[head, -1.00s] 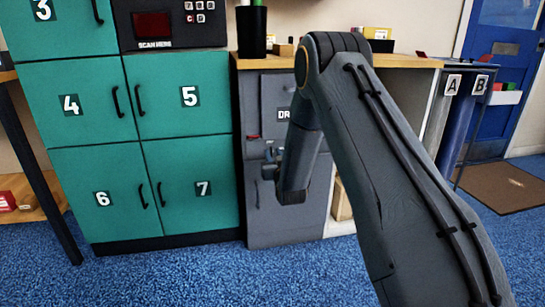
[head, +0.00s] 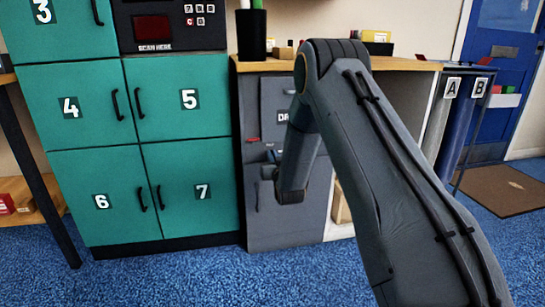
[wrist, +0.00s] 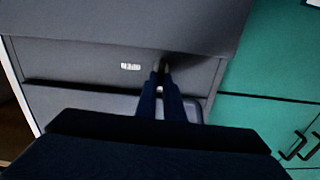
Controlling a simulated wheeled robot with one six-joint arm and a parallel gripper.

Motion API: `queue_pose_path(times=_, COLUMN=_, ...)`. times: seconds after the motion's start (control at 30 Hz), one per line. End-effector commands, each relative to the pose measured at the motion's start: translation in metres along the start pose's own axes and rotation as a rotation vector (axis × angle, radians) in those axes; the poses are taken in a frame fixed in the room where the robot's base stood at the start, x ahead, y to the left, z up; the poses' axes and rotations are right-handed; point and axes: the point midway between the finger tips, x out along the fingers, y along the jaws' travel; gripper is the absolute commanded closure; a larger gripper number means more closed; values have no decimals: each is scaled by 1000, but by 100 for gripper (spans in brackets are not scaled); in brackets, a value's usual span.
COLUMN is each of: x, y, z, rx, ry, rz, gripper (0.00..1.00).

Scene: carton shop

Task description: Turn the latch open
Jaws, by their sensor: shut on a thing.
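The grey cabinet (head: 290,215) stands right of the green lockers, with a drawer front above a lower door. My gripper (head: 270,158) is at the seam between them, partly hidden by my own arm. In the wrist view my gripper's fingers (wrist: 161,68) are close together against the cabinet front. They are shut on a small part that I take to be the latch; the fingers hide most of it. A small pale bit (wrist: 159,87) shows between the fingers. How far the latch is turned cannot be told.
Green lockers (head: 190,130) with black handles stand close on the left. A wooden counter (head: 405,63) lies above the cabinet, with a black pen cup (head: 251,36) on it. A small red tag (head: 252,140) is on the cabinet front. Blue carpet is clear in front.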

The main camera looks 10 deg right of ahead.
Motion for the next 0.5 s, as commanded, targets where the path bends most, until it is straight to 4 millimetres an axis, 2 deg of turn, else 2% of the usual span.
queue_pose_path(times=0.27, x=-1, y=2, z=0, rx=150, ry=-2, rz=0, gripper=100)
queue_pose_path(times=0.5, x=-1, y=5, z=0, rx=367, ry=-1, rz=1, gripper=100)
